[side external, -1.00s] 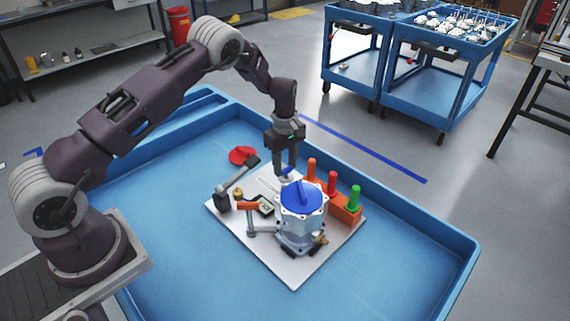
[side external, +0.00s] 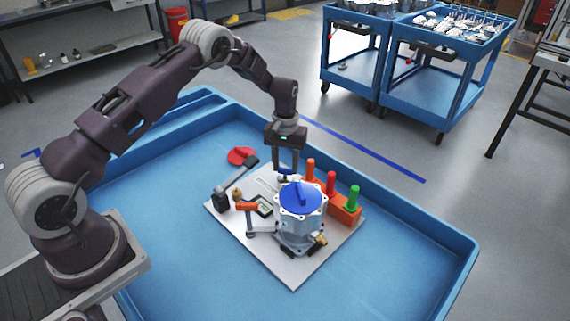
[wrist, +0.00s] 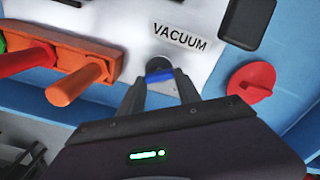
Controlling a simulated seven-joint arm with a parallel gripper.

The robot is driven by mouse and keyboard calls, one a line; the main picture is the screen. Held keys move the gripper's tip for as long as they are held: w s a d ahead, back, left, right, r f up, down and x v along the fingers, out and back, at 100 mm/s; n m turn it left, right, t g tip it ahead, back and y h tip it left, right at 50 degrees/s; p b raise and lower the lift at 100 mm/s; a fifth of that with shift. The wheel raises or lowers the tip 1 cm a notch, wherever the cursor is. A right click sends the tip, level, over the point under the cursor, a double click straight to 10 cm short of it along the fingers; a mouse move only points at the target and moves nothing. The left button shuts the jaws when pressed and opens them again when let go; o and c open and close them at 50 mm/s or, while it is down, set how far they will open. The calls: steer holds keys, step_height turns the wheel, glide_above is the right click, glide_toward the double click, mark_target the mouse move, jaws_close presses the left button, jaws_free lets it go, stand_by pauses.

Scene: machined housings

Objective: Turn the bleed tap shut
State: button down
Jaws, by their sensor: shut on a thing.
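My gripper (side external: 286,172) points down behind the blue-topped housing. It is shut on a small blue handle (wrist: 158,76), which I take to be the bleed tap. The handle lies between the fingertips in the wrist view, in front of a grey round part (wrist: 159,63) beside a "VACUUM" label (wrist: 180,37). In the side view the housing's lid partly hides the fingertips and the tap. The grey housing (side external: 297,229) stands upright on a white plate (side external: 294,277), its blue lid (side external: 312,194) on top.
An orange block with orange, red and green pegs (side external: 345,211) stands right of the housing. An orange-handled clamp (side external: 246,207) and a black-handled lever (side external: 236,179) stand left. A red knob (side external: 241,155) lies behind. The blue tray (side external: 400,270) is clear at front right.

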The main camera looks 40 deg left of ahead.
steer(key=m, duration=0.5)
steer(key=shift+d+m, duration=0.15)
steer(key=shift+m, duration=0.55)
steer(key=c, duration=0.8)
jaws_free()
steer(key=shift+c, duration=0.2)
steer(key=shift+r, duration=0.1)
